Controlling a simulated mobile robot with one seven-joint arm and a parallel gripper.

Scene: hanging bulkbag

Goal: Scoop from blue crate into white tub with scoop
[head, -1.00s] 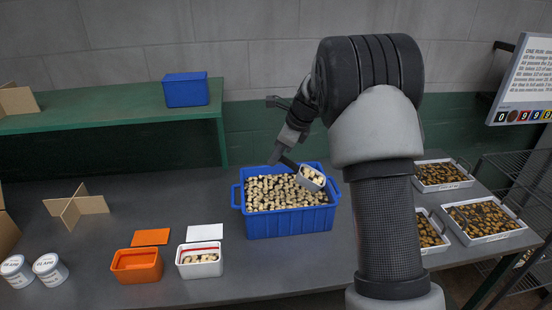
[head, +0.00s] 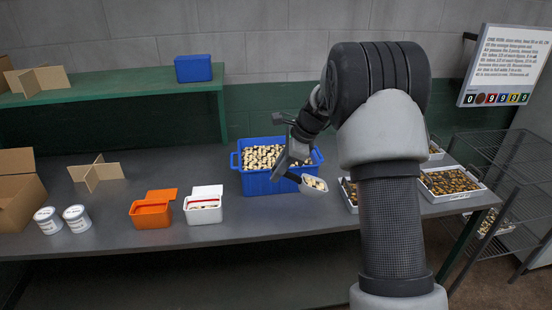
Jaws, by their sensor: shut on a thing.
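The blue crate (head: 270,184) stands on the grey table and is filled with pale, dark-marked pieces. My gripper (head: 296,177) is shut on the scoop (head: 314,188), apparently by its handle. The scoop is in front of the crate's right front corner and holds several pale pieces. The white tub (head: 203,211) stands left of the crate with its lid (head: 207,191) behind it. It has some pale pieces inside. My arm hides part of the table right of the crate.
An orange tub (head: 150,215) with its lid stands left of the white tub. Two white cans (head: 77,218), a cardboard divider (head: 96,173) and a box (head: 20,180) are further left. Trays of brown pieces (head: 449,184) stand at right. A green shelf (head: 110,92) runs behind.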

